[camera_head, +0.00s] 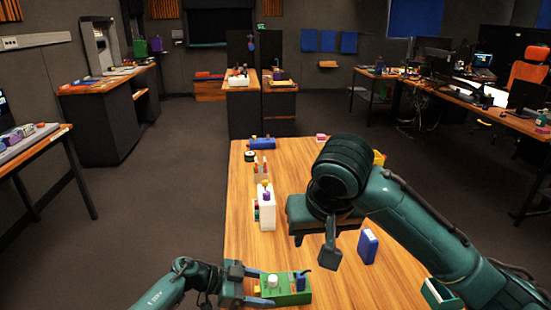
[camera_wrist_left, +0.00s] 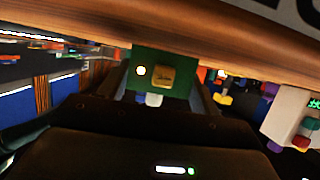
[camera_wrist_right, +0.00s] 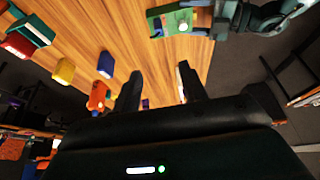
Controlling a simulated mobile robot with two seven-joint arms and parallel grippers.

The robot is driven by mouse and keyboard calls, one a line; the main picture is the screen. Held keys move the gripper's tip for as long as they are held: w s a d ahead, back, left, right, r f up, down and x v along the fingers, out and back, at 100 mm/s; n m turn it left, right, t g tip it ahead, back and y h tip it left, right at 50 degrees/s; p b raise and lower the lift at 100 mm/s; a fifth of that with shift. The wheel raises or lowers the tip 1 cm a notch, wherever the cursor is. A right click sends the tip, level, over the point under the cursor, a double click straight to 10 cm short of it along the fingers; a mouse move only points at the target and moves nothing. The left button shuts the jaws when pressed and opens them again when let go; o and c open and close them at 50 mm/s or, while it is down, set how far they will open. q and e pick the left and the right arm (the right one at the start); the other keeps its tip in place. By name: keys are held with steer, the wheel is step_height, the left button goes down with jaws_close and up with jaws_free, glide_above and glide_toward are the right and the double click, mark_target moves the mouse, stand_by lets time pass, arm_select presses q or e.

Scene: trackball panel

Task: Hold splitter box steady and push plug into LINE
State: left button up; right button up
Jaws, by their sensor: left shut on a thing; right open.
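The green splitter box (camera_head: 290,296) sits at the near edge of the table in the head view, with a white knob, a blue-purple part and a short black piece on top. My left gripper (camera_head: 262,288) is shut on it from the left. In the left wrist view the box (camera_wrist_left: 122,85) shows a gold socket-like piece and a small glowing light. My right gripper (camera_head: 315,252) is open and empty above the table, apart from the box; its two fingers show in the right wrist view (camera_wrist_right: 160,88). I cannot make out the plug or the LINE label for certain.
A white block (camera_head: 267,215) with coloured parts stands on the wooden table (camera_head: 240,180) beyond the box. A blue box (camera_head: 367,246) stands at right, and a blue cylinder (camera_head: 262,143) lies at the far end. Bare table lies between the white block and the green box.

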steer(key=v, duration=0.3)
steer(key=shift+r, duration=0.3)
arm_select(q)
steer(key=o, duration=1.1)
steer(key=v, duration=1.2)
steer(key=shift+o, duration=1.3)
